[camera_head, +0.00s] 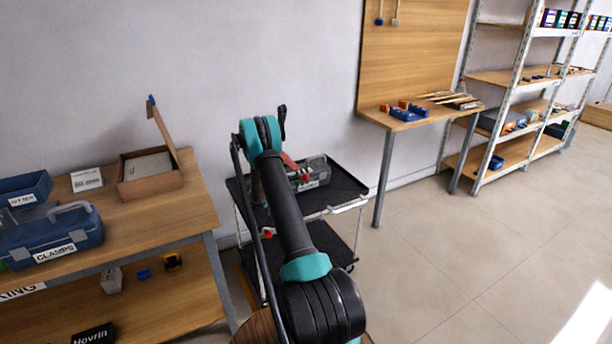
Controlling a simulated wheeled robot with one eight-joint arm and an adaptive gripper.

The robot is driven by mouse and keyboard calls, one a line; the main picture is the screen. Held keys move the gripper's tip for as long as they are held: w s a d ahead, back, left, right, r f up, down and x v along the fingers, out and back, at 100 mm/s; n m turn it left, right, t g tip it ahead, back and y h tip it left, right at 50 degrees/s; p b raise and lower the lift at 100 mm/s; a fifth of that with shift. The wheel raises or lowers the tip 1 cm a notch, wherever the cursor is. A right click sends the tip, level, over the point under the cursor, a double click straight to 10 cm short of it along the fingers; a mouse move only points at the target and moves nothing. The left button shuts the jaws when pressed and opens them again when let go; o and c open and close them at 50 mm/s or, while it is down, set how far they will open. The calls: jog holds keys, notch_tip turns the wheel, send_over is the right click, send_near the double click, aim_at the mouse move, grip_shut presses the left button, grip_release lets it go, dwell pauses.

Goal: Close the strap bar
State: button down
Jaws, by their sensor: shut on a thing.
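A grey case (314,173) with a red bar-like part (289,161) sits on the top tray of the black cart. The red part is at its left end, partly covered by my arm. Whether it is the strap bar, and whether it is raised or down, cannot be made out. My arm reaches up over the cart and bends at a teal joint just left of the case. My gripper does not show; the arm hides the space beyond that joint.
The black cart (345,185) stands against the wall. A wooden bench (200,205) at left holds an open-lidded box (150,182) and a blue toolbox (75,235). A pegboard bench (440,113) and shelving (515,85) stand at right. Floor at right is clear.

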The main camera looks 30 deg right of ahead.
jog(key=shift+s, duration=0.1)
jog(key=c, duration=1.2)
grip_release()
jog(key=a, duration=1.2)
jog(key=shift+s, duration=0.15)
